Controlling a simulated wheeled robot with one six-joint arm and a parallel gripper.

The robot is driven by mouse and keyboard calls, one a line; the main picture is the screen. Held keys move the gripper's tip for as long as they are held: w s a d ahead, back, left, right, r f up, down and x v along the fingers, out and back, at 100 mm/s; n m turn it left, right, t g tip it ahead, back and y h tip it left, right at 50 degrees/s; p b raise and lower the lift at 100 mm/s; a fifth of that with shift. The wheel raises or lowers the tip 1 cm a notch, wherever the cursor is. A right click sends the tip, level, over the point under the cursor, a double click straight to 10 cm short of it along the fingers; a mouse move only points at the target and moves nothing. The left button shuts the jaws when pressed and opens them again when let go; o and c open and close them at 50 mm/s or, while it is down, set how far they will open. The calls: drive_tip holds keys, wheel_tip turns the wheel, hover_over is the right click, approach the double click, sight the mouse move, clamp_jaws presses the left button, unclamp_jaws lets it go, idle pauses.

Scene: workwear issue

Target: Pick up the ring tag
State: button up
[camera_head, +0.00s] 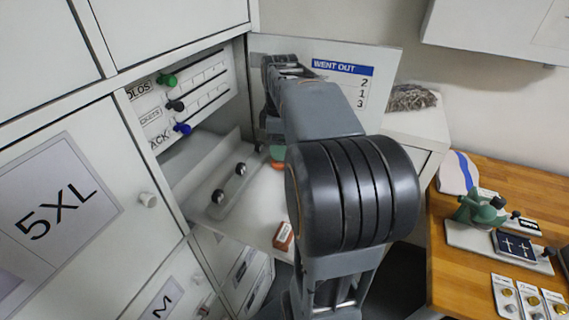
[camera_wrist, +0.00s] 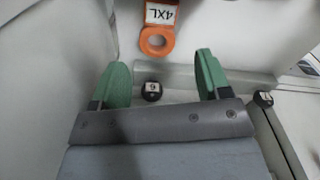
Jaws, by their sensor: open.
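The ring tag (camera_wrist: 158,28) is an orange ring joined to an orange plate with a white "4XL" label. It lies flat on the pale floor of the open compartment, and its label runs toward the top edge of the wrist view. My gripper (camera_wrist: 164,80) is open and empty, with green finger pads. In the wrist view the ring is above the gap between the pads, apart from both. In the head view a bit of the orange tag (camera_head: 277,165) shows just below a green pad; my arm hides the rest.
Two dark knobs (camera_head: 240,168) (camera_head: 218,196) stand on a pale strip in the compartment; one shows between my fingers (camera_wrist: 152,90). A small red-brown box (camera_head: 284,236) lies near the front. The open door (camera_head: 385,65) reads "WENT OUT". A wooden bench (camera_head: 450,270) is at right.

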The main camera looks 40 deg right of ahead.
drive_tip(key=shift+a+f+p, duration=0.2)
drive_tip(key=shift+f+p, duration=0.25)
drive_tip(key=shift+f, duration=2.25)
drive_tip(key=shift+c, duration=0.3)
drive_tip(key=c, duration=0.8)
